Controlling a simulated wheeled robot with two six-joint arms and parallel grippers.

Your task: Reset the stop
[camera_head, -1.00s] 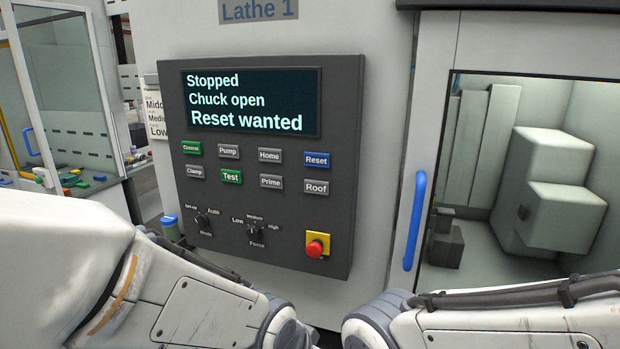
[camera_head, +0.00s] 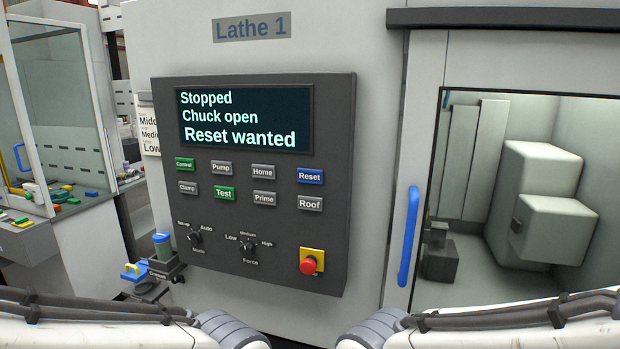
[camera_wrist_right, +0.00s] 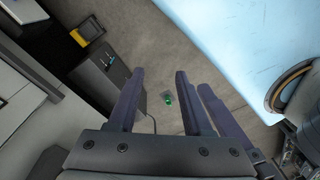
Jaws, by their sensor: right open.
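The dark control panel (camera_head: 200,240) of Lathe 1 faces me in the head view. Its screen (camera_head: 245,118) reads "Stopped", "Chuck open", "Reset wanted". The blue Reset button (camera_head: 310,176) sits at the upper right of the button rows. The red stop button (camera_head: 310,262) on its yellow plate is at the panel's lower right; whether it is pressed in I cannot tell. My right gripper (camera_wrist_right: 158,88) is open and empty in the right wrist view, pointing toward the floor, away from the panel. In the head view only arm links show at the bottom; my left gripper is not in view.
Right of the panel is a door with a blue handle (camera_head: 408,236) and a window into the machine. A bench with small coloured parts (camera_head: 62,195) is at the far left.

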